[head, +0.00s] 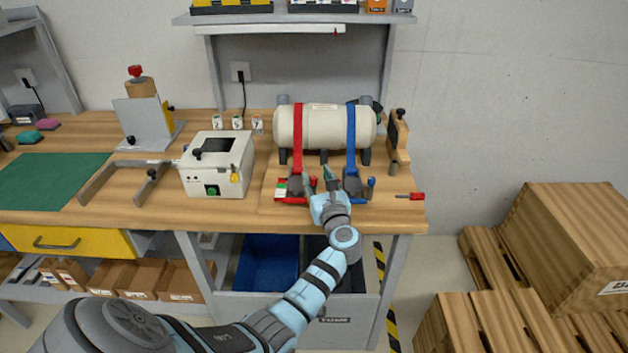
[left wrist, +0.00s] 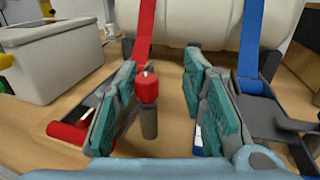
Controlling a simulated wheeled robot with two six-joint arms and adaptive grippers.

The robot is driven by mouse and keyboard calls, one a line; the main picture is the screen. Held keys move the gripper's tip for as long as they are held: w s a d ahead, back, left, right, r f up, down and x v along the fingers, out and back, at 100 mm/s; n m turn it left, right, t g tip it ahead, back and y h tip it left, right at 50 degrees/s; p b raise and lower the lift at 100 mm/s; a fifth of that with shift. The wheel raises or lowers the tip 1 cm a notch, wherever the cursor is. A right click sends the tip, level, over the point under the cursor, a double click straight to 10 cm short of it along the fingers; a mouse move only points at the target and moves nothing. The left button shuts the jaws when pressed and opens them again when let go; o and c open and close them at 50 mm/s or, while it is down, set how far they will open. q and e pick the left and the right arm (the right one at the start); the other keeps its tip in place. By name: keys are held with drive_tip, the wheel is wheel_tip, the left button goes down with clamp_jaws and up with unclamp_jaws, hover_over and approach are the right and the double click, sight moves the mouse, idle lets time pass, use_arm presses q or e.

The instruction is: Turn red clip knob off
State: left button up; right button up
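A red knob (left wrist: 147,88) on a grey stem stands at the red clip, below the red strap (left wrist: 145,30). In the left wrist view it appears between my left gripper's fingers (left wrist: 161,72), nearer the left finger, with a gap to the right finger. My left gripper is open and holds nothing. In the head view, the left gripper (head: 328,174) is just right of the red knob (head: 313,181), in front of the cream cylinder (head: 325,130). The red clip's base (head: 294,200) lies on the board. My right gripper is out of view.
A blue strap (head: 351,135) and blue clip (head: 354,184) stand close on the right. A white box (head: 217,165) stands to the left. A red-handled screwdriver (head: 415,196) lies near the right bench edge. An overhead shelf (head: 290,18) is behind.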

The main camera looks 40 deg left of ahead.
use_arm(q)
drive_tip(key=shift+s+a+r, duration=0.1)
drive_tip(key=shift+s+a, duration=0.2)
drive_tip(key=shift+s, duration=0.1)
drive_tip(key=shift+s+a, duration=0.1)
drive_tip(key=c, duration=0.4)
clamp_jaws()
drive_tip(key=shift+r+p, duration=0.1)
drive_tip(key=shift+p, duration=0.2)
drive_tip(key=m+t+h+p, duration=0.1)
drive_tip(key=t+h+p, duration=0.1)
drive_tip(key=m+t+h+p, duration=0.1)
drive_tip(key=m+p, duration=0.1)
drive_tip(key=shift+a+r+t+h+p, duration=0.1)
drive_tip(key=shift+r+t+h+p, duration=0.1)
drive_tip(key=shift+t+h+p, duration=0.2)
drive_tip(key=shift+f+m+t+h, duration=0.3)
drive_tip(key=shift+m+t+h, duration=0.3)
drive_tip(key=shift+m+h, duration=0.25)
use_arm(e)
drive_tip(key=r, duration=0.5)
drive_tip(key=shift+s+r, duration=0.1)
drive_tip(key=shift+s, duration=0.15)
use_arm(q)
drive_tip(key=shift+o, duration=2)
unclamp_jaws()
